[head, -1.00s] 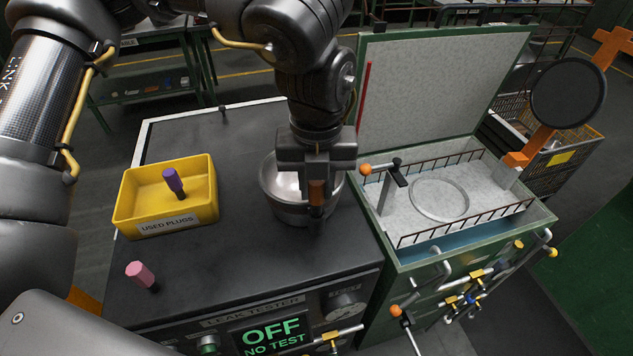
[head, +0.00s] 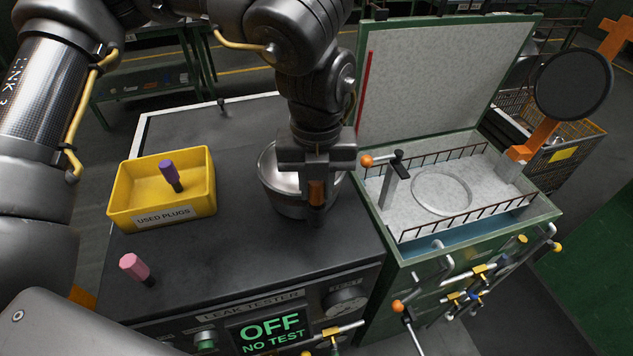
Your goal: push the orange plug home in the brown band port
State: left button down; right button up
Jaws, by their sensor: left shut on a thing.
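The orange plug (head: 316,192) is between the fingers of my left gripper (head: 317,180), which is shut on it. The plug points down, and its dark lower end is at the right side of the steel pot (head: 287,207). The gripper and wrist cover part of the pot. I cannot make out the brown band port, nor tell how deep the plug sits. My right gripper is not in view.
A yellow used-plugs bin (head: 190,210) holds a purple plug (head: 170,174). The leak tester screen (head: 270,333) reads OFF, NO TEST. An open green tank (head: 470,232) stands right.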

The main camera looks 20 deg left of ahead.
pick_arm(q)
jog(key=shift+f+b, duration=0.35)
jog(key=shift+f, duration=0.15)
jog(key=c, duration=1.1)
grip_release()
notch_tip(320, 180, up, 11)
jog(key=shift+f+b, duration=0.1)
jog(key=shift+b, duration=0.2)
